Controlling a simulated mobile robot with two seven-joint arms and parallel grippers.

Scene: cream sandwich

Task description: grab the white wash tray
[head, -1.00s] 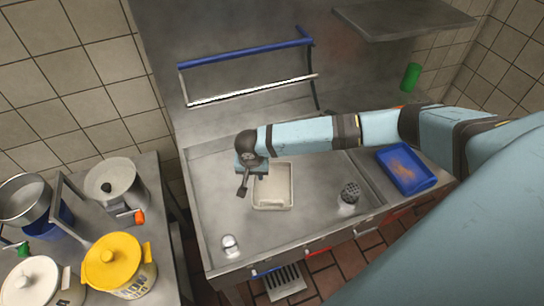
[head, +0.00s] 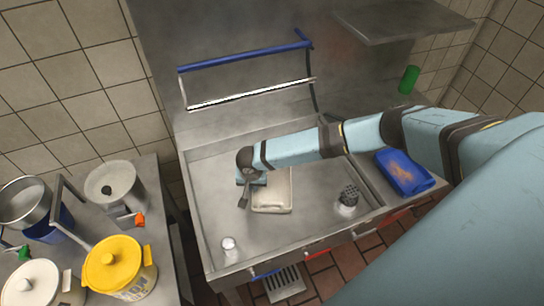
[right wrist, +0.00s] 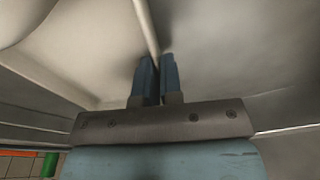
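The white wash tray (head: 272,203) lies in the steel sink, its far part hidden under my right arm in the head view. My right gripper (head: 243,198) is at the tray's left edge. In the right wrist view, the two dark blue fingers of my right gripper (right wrist: 159,75) are close together. The pale rim of the tray (right wrist: 146,22) runs in between them, and the gripper looks shut on it. The tray's inside and the sink floor lie on either side of the rim. My left gripper is not in view.
A dark perforated container (head: 348,195) stands right of the tray, and a small shaker (head: 229,243) near the sink's front left. A blue tray (head: 404,172) lies on the right. Pots, including a yellow one (head: 118,264), stand on the left table. A rack (head: 250,95) is on the back wall.

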